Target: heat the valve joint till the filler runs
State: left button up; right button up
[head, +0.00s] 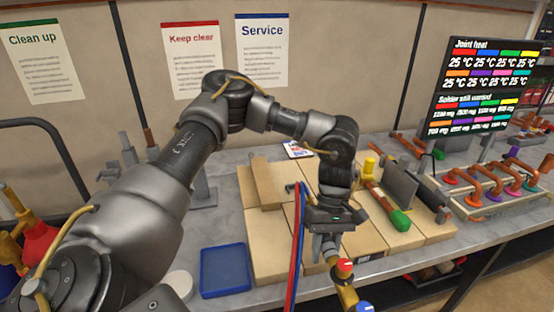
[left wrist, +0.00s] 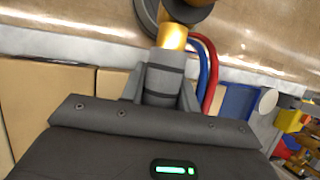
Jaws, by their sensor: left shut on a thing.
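My left gripper (head: 328,250) is shut on a brass torch (head: 347,295) with a red and a blue knob, held at the front edge of the bench. The brass body also shows between the fingers in the left wrist view (left wrist: 173,38). Red and blue hoses (head: 296,235) hang beside it. No flame is visible. A copper pipe piece (head: 381,199) with a green end and a yellow fitting lies on the firebricks, right of my gripper. A copper pipe assembly (head: 490,180) with coloured rings stands farther right. I cannot tell which joint is the valve joint. My right gripper is out of view.
Pale firebricks (head: 262,225) cover the bench middle. A blue tray (head: 225,270) lies left of them. Grey upright plates (head: 400,185) stand behind the pipe piece. A screen (head: 487,85) at the back right reads 25 °C for the joints.

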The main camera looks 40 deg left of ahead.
pick_arm(q)
jog(key=r+n+p, duration=0.1)
jog(key=n, duration=0.1)
jog(key=w+a+r+n+t+h+p, duration=0.1)
jog(key=r+n+p, duration=0.1)
jog(key=w+a+r+n+h+p, duration=0.1)
jog(key=r+n, duration=0.1)
jog(key=shift+a+t+p, duration=0.2)
jog(key=shift+t+p, duration=0.2)
jog(key=a+r+n+p, duration=0.1)
jog(key=w+a+r+n+t+p, duration=0.1)
jog(key=a+n, duration=0.1)
jog(key=a+n+p, duration=0.1)
jog(key=shift+w+a+r+t+h, duration=0.15)
jog(key=shift+w+r+t+h, duration=0.15)
jog(key=shift+w+r+h, duration=0.1)
jog(key=a+r+n+t+p, duration=0.2)
jog(key=a+n, duration=0.2)
jog(key=a, duration=0.2)
jog(key=a+r+n+t+p, duration=0.1)
jog(key=a+r+n+p, duration=0.1)
jog(key=a, duration=0.4)
jog(key=shift+w+r+n+t+y, duration=0.35)
jog(key=shift+r+n, duration=0.45)
jog(key=shift+n, duration=0.4)
jog(key=shift+f, duration=0.1)
